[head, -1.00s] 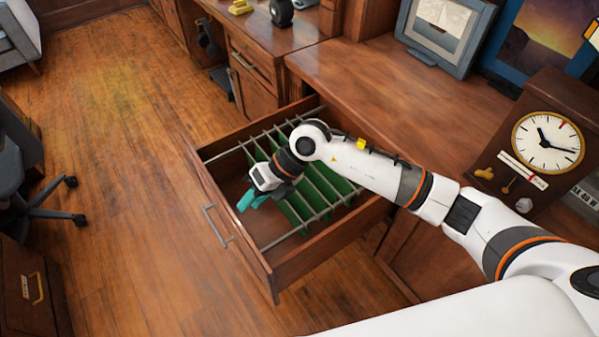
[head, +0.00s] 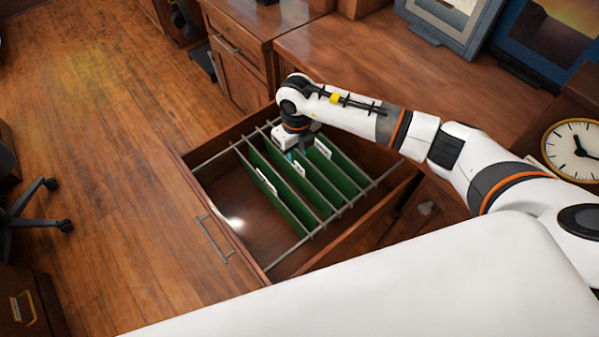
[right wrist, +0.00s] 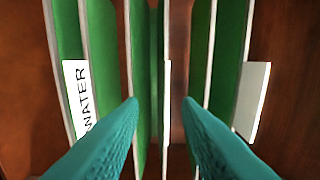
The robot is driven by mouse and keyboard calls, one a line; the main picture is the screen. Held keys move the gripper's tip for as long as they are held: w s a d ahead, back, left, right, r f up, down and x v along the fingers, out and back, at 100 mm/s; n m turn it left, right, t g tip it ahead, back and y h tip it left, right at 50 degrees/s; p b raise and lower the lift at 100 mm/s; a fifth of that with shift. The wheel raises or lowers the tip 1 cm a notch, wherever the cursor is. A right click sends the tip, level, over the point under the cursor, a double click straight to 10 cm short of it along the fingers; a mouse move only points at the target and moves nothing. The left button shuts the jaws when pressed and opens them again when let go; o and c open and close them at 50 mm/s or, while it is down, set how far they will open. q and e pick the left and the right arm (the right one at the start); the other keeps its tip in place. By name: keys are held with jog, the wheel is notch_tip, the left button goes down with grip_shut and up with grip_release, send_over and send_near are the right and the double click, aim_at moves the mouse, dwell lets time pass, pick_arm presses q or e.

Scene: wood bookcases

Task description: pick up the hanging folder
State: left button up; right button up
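Several green hanging folders (head: 281,199) with pale top rails and white tabs hang in the open wooden drawer (head: 228,246). My right gripper (head: 292,157) points down over the folders' back part. In the right wrist view, the teal fingers of my right gripper (right wrist: 161,101) are open and apart. A folder rail with a tab seen edge-on (right wrist: 167,85) lies between the fingers. A folder tab reading "WATER" (right wrist: 77,95) is left of them, and another white tab (right wrist: 252,98) is at the right. My left gripper is not in view.
The drawer has metal rails (head: 370,190) along its sides and an empty front part. A desktop (head: 345,55) with picture frames (head: 445,15) and a clock (head: 575,150) is behind my right arm. Open wood floor (head: 90,150) lies left.

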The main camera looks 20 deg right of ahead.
aim_at(295, 167)
jog(key=f, duration=0.6)
jog(key=shift+w+a+f, duration=0.15)
jog(key=shift+a+f, duration=0.1)
jog(key=shift+a, duration=0.1)
grip_shut()
